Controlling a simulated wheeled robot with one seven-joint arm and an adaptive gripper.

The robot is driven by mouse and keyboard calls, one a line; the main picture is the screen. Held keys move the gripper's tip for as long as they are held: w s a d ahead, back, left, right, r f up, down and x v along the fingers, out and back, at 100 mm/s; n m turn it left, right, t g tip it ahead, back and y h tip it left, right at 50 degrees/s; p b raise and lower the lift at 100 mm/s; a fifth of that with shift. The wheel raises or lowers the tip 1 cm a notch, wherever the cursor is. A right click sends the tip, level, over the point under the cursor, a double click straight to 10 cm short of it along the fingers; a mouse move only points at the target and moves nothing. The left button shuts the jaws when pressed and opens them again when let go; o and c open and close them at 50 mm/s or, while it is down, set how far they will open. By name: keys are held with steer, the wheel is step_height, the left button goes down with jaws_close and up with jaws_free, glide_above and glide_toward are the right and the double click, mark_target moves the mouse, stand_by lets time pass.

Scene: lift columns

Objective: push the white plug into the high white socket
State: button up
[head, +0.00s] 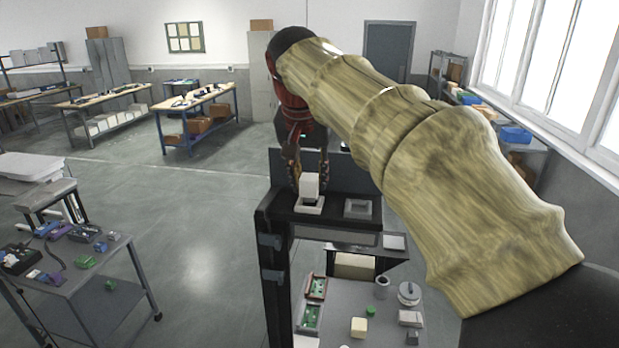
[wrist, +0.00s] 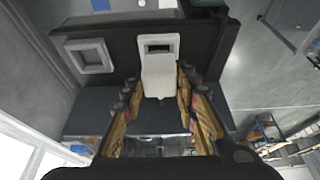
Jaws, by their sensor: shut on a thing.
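The white plug (head: 309,188) is a small upright block between the fingers of my gripper (head: 310,174). The wrist view also shows the plug (wrist: 158,75), with my gripper (wrist: 159,88) shut on its sides. The high white socket (head: 309,208) is a square frame on the dark upper shelf, below the plug. In the wrist view the socket (wrist: 172,42) shows its dark opening just past the plug's end. The plug covers the socket's lower edge there. I cannot tell whether the plug touches the socket; its lower end is partly hidden.
A grey square socket (head: 358,208) sits beside the white one on the same dark shelf (head: 335,221). A lower bench (head: 340,300) holds several small parts. A cart (head: 95,270) with loose parts stands at left. Open floor (head: 200,255) lies between.

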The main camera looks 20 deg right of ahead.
mark_target(310, 177)
steer(key=shift+f+b, duration=0.5)
steer(key=shift+f, duration=0.3)
steer(key=o, duration=1.1)
steer(key=shift+c, duration=0.2)
steer(key=o, duration=0.4)
steer(key=shift+o, duration=1.3)
steer(key=shift+r, duration=0.1)
steer(key=shift+r+p, duration=3.05)
steer(key=shift+r, duration=0.45)
